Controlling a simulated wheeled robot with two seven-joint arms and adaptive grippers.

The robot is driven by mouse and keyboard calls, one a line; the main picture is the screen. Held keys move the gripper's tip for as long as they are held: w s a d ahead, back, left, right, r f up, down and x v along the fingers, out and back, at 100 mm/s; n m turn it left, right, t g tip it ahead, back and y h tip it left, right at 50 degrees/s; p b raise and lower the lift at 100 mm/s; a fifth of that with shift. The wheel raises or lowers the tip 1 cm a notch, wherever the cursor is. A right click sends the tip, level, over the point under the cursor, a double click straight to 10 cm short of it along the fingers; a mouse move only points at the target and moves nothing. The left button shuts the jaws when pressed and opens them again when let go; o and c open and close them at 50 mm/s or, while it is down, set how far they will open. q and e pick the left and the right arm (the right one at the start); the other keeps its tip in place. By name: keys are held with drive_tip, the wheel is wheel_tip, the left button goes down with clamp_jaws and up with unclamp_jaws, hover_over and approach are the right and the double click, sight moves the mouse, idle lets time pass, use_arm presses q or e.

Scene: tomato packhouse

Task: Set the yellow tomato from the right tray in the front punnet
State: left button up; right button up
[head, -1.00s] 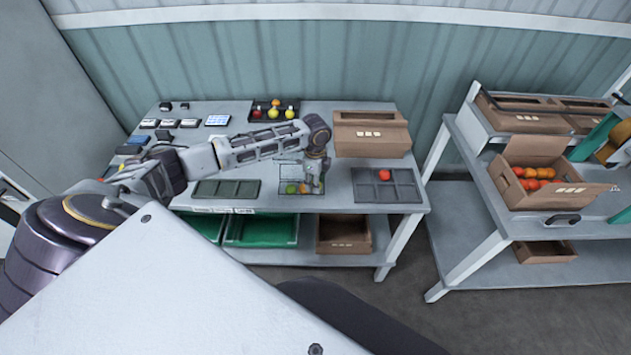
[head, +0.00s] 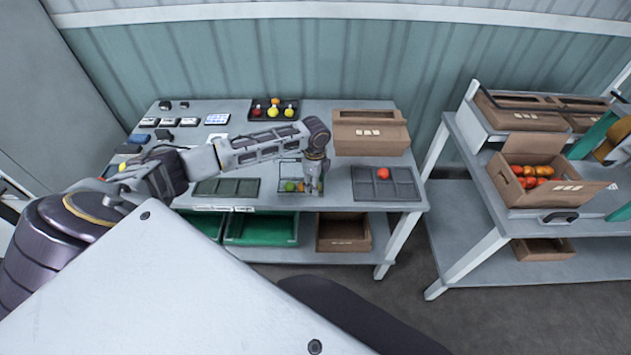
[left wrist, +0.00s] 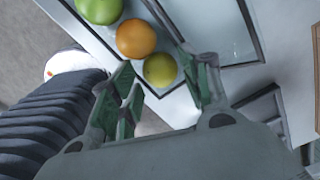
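The front punnet (head: 281,190) is a clear, dark-rimmed box at the table's front edge. A green tomato (left wrist: 100,8), an orange tomato (left wrist: 136,38) and a yellow tomato (left wrist: 160,70) lie in a row there in the left wrist view. My left gripper (left wrist: 158,72) points down over this end of the row. Its fingers are apart, with the yellow tomato showing between their tips. I cannot tell whether they touch it. The right tray (head: 408,190) is dark and divided, with one red tomato (head: 383,173) in it. My right gripper is not in view.
A black holder (head: 256,117) with several coloured fruits stands behind. A cardboard box (head: 370,140) stands behind the right tray. Green crates (head: 262,231) sit on the shelf below. Another rack (head: 470,205) stands at right.

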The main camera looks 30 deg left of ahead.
use_arm(q)
drive_tip(key=shift+o, duration=0.6)
drive_tip(key=shift+a+f, duration=0.15)
drive_tip(key=shift+r, duration=0.25)
drive_tip(key=shift+r, duration=0.45)
wheel_tip(320, 180, up, 12)
drive_tip(key=b, duration=0.1)
idle(0.3)
